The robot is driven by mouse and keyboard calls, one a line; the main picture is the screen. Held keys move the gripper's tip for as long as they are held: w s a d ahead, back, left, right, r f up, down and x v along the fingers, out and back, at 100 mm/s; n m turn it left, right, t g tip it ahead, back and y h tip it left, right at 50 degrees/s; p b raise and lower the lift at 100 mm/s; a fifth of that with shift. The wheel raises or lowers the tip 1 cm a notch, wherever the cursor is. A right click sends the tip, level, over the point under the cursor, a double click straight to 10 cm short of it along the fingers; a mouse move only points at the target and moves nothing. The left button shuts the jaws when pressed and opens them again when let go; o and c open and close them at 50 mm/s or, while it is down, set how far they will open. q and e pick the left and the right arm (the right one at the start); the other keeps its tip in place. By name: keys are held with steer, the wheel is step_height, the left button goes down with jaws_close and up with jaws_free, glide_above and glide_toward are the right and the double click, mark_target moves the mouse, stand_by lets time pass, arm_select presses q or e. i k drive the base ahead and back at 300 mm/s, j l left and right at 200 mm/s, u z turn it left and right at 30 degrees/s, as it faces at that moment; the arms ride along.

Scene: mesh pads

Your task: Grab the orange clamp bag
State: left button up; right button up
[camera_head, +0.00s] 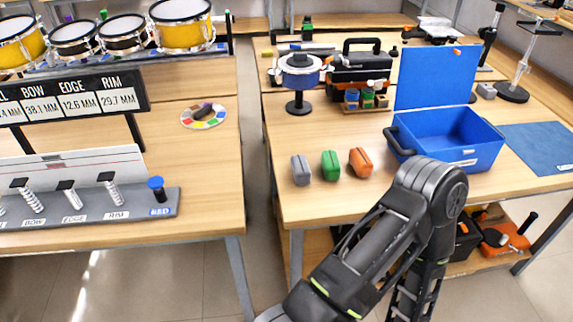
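The orange clamp bag (361,162) is a small rounded case standing on the wooden table (320,207) at right, near its front left part. A green bag (331,166) of similar shape stands just to its left. A grey bag (300,170) stands left of the green one. The three are in a row with small gaps. One dark arm of mine rises in front of the table, its bend right of the orange bag and apart from it in the picture. Neither gripper shows.
An open blue toolbox (455,140) stands right of the bags. Behind are a black case (361,72) and a round device on a stand (299,80). A blue mat (543,148) lies at right. A gap separates the left table (215,185). Table space before the bags is clear.

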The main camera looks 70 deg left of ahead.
mark_target(363, 165)
steer(key=u, duration=1.95)
